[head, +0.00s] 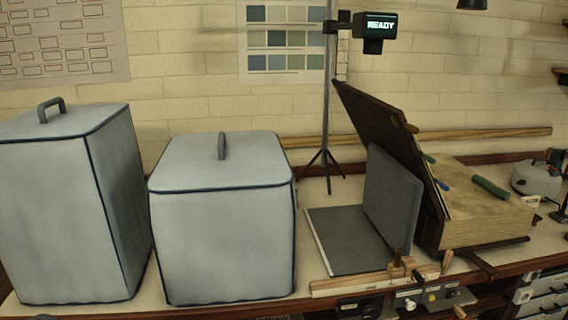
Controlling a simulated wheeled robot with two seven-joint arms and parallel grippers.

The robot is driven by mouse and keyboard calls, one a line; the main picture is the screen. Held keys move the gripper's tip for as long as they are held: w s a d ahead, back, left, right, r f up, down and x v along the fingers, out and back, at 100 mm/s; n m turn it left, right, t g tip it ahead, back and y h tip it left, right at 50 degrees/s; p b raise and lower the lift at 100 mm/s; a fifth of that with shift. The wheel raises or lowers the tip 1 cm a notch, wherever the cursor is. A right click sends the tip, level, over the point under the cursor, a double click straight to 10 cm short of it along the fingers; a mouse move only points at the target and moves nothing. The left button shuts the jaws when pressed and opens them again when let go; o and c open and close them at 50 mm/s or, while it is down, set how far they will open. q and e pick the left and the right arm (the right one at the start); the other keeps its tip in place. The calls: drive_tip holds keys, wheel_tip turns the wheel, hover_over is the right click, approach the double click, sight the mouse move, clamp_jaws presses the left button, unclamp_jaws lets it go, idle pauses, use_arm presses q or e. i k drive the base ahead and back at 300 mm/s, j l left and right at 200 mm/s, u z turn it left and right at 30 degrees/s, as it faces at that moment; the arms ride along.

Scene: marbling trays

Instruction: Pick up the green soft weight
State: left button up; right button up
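A dark green, rounded, roll-shaped object (491,187), which looks like the green soft weight, lies on the top of a wooden box (480,222) at the right. Nothing is seen touching it from above. A smaller green piece (428,158) and a blue piece (442,185) show by the edge of the raised dark lid, partly hidden by it. Neither of my grippers can be made out in this view.
A dark tilted lid (385,125) and an upright grey panel (392,195) stand left of the weight. Two large covered boxes (222,240) (55,210) fill the left. A tripod (325,165) with a "READY" display (375,27) stands behind. A pale appliance (537,180) is far right.

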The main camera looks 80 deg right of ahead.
sight(502, 193)
drive_tip(key=z, duration=4.1)
drive_tip(key=i+l, duration=0.35)
drive_tip(key=i+l+u, duration=0.15)
drive_tip(key=i+l, duration=0.5)
drive_tip(key=i+l+u, duration=0.15)
drive_tip(key=i+l, duration=0.15)
drive_tip(key=l, duration=0.15)
drive_tip(key=i+l, duration=0.3)
drive_tip(key=i+l+u, duration=0.15)
drive_tip(key=i+l, duration=0.15)
drive_tip(key=l, duration=0.25)
drive_tip(key=i+l, duration=0.25)
drive_tip(key=l, duration=0.2)
drive_tip(key=i+l+u, duration=0.15)
drive_tip(key=l, duration=0.3)
drive_tip(key=i, duration=0.1)
